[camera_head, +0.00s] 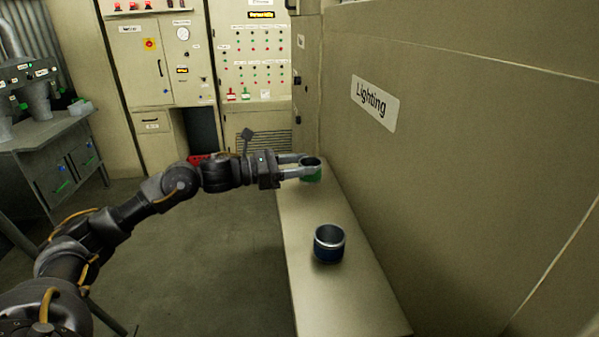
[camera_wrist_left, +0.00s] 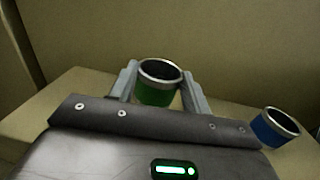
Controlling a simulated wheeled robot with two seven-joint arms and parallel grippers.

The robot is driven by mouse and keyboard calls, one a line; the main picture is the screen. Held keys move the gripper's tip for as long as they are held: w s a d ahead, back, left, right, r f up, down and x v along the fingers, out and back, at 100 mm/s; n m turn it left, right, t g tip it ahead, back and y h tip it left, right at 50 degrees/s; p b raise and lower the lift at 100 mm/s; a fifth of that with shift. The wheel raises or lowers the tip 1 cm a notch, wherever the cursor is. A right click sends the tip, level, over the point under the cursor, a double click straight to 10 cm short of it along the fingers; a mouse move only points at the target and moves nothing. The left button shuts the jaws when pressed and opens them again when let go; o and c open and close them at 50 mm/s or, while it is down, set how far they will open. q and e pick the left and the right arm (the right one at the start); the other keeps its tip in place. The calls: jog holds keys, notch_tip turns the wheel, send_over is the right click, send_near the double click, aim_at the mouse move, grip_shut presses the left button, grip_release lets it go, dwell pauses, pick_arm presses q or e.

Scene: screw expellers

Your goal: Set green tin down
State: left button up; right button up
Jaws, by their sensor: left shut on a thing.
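The green tin (camera_head: 312,174) is a short, open-topped can with a metal rim, at the far end of the narrow bench (camera_head: 335,297). My left gripper (camera_head: 306,165) is shut on it, one finger on each side, and the tin looks upright. In the left wrist view the green tin (camera_wrist_left: 158,88) sits between the two fingers. Whether its base touches the bench cannot be told. My right gripper is not in view.
A blue tin (camera_head: 329,244) stands on the bench nearer to me, apart from the gripper. A wall with a Lighting sign (camera_head: 375,103) runs close along the bench's right side. Control cabinets (camera_head: 255,60) stand behind. The bench's near end is clear.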

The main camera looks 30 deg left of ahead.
pick_arm(q)
notch_tip(320, 180, down, 3)
jog(key=shift+s+r+p, duration=0.1)
jog(key=shift+r+p, duration=0.05)
jog(key=shift+p, duration=0.15)
jog(key=shift+f+b, duration=0.25)
jog(key=shift+b, duration=0.15)
jog(key=o, duration=1)
jog(key=shift+c, duration=0.2)
jog(key=shift+r, duration=0.1)
